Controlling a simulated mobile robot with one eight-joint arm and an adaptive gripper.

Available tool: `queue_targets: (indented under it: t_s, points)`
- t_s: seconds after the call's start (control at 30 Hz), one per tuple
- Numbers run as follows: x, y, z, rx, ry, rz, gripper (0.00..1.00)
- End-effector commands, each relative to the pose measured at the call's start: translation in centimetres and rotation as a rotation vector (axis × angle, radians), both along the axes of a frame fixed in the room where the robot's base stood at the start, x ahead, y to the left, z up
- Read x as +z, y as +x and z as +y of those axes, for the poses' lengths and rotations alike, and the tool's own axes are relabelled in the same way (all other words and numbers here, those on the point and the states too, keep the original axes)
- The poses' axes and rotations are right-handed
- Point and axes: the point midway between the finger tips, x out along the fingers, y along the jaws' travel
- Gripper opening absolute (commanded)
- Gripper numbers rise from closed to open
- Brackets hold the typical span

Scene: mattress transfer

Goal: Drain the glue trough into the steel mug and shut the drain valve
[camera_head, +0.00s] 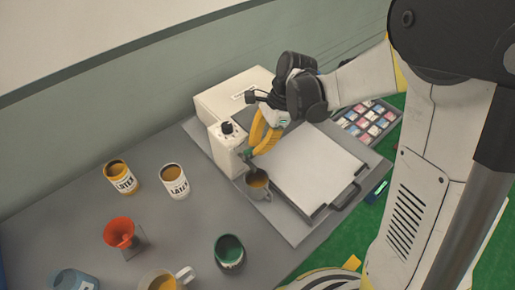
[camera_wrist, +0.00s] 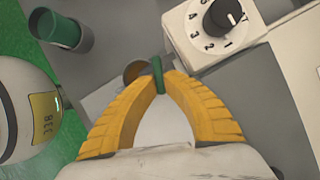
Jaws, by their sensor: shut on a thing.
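The steel mug (camera_head: 257,191) stands upright by the front of the white machine (camera_head: 221,146), below its dark spout, with brown-yellow liquid in it. Part of it shows behind the fingertips in the wrist view (camera_wrist: 132,70). My gripper (camera_head: 252,149) reaches down beside the machine's front. In the wrist view, its yellow fingers (camera_wrist: 159,84) are shut on a small green handle (camera_wrist: 158,73), apparently the drain valve's. The glue trough's inside is hidden, and I cannot tell whether liquid is flowing.
Two latex cans (camera_head: 121,179) (camera_head: 174,182), an orange funnel (camera_head: 119,233), a green can (camera_head: 229,252) and a glass jug (camera_head: 165,280) stand on the grey table (camera_head: 75,215). A flat white plate (camera_head: 310,165) with a black handle lies right of the mug. Swatches (camera_head: 368,120) lie behind.

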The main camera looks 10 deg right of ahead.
Motion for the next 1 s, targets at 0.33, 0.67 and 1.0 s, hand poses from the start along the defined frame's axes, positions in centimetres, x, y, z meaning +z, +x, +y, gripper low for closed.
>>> queue_targets:
  t_s: [0.33, 0.67, 1.0]
  points:
    - [-0.05, 0.35, 0.08, 0.101, -0.001, 0.000, 0.00]
    - [-0.04, 0.36, 0.09, 0.107, -0.001, 0.000, 0.00]
    - [-0.02, 0.39, 0.11, 0.106, -0.001, -0.001, 0.33]
